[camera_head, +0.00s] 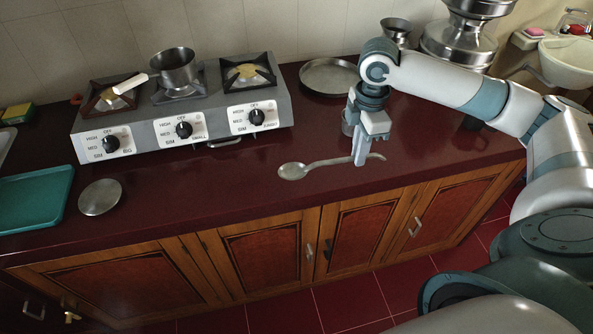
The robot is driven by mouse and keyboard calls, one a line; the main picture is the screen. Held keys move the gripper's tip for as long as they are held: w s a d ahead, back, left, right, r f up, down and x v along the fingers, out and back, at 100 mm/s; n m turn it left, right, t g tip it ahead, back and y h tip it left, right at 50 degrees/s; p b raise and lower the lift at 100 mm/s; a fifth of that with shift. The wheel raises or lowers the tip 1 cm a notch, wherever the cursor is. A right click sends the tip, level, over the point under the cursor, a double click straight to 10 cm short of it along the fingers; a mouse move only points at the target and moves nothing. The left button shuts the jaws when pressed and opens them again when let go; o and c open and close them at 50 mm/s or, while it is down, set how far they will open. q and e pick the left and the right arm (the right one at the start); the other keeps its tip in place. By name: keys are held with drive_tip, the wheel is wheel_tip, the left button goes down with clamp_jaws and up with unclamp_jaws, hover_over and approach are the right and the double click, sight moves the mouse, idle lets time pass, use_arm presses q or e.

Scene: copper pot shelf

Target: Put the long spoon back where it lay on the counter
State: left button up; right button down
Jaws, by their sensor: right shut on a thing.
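The long metal spoon (293,171) is at the middle of the picture, near the front edge of the dark red counter (235,187). Its bowl points left and its handle runs right to my right gripper (361,162). My right gripper points down and is shut on the handle, with the handle's end showing past the fingers. I cannot tell whether the spoon touches the counter or hangs just above it. My left gripper is not in view.
A stove (182,115) with a small pot (174,68) stands left at the back. A metal plate (330,77) lies behind my gripper. A round lid (100,197) and teal tray (34,198) are at left. A metal cup (348,124) stands beside the gripper. Counter left of the spoon is clear.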

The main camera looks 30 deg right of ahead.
drive_tip(key=w+a+f+p, duration=0.1)
drive_tip(key=w+f, duration=0.1)
drive_tip(key=w, duration=0.1)
drive_tip(key=w+a+f+p, duration=0.1)
drive_tip(key=w+f, duration=0.1)
drive_tip(key=w, duration=0.1)
drive_tip(key=w+a+f+p, duration=0.1)
drive_tip(key=w+a+f, duration=0.1)
drive_tip(key=w, duration=0.2)
drive_tip(key=shift+a+f, duration=0.1)
drive_tip(key=shift+f, duration=0.05)
drive_tip(key=shift+w+a+f+p, duration=0.1)
drive_tip(key=shift+w+f+p, duration=0.2)
drive_tip(key=shift+w, duration=0.15)
drive_tip(key=shift+f, duration=0.1)
wheel_tip(320, 180, down, 2)
drive_tip(key=shift+f+p, duration=0.25)
drive_tip(key=shift+p, duration=1)
drive_tip(key=shift+s+f, duration=0.1)
drive_tip(key=shift+f, duration=0.4)
